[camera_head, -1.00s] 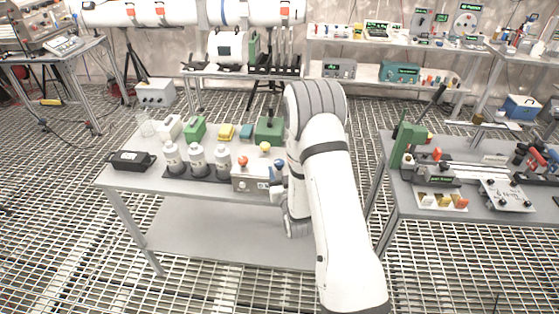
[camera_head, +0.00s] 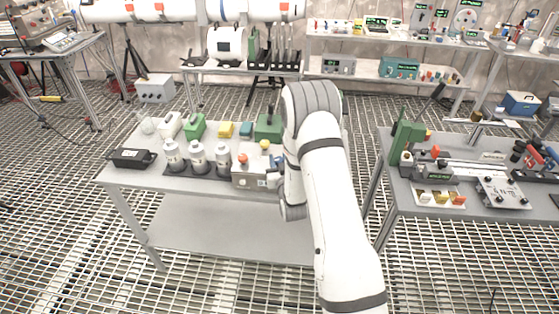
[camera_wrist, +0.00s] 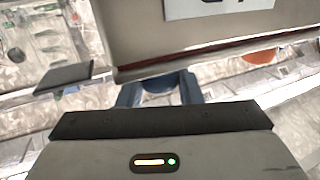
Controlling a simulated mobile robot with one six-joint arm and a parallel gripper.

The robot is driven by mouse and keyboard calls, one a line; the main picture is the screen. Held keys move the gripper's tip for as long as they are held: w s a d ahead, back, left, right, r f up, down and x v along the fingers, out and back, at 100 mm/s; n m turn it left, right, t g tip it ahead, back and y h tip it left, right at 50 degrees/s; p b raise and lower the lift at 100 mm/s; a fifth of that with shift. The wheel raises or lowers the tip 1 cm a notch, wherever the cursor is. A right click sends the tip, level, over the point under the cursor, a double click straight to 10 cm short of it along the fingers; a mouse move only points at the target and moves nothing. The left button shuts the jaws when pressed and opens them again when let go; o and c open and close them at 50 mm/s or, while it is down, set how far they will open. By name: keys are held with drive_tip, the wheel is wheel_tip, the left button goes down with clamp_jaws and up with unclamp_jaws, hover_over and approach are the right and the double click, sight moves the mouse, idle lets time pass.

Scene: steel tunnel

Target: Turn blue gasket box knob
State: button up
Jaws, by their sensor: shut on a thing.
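The gasket box is a grey box (camera_head: 246,179) at the front right of the near table, with a red knob (camera_head: 242,158) and a yellow knob (camera_head: 265,144) on top. The blue knob (camera_head: 277,161) is at its right end, beside my arm. In the wrist view, the box's grey wall (camera_wrist: 165,25) with a pale label fills the upper part. My gripper (camera_wrist: 160,92) has its two blue-looking fingers on either side of a rounded blue piece below the box edge, and is shut on it. My arm hides most of the gripper in the head view.
Several white bottles (camera_head: 197,160) stand left of the box, and a black case (camera_head: 131,158) lies at the table's left end. Green and yellow boxes stand behind. A second table (camera_head: 400,190) with tools stands to the right, across a gap.

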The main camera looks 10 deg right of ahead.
drive_tip(key=c, duration=0.3)
drive_tip(key=shift+f+y+b, duration=0.15)
drive_tip(key=shift+y+b, duration=0.15)
drive_tip(key=shift+b, duration=0.35)
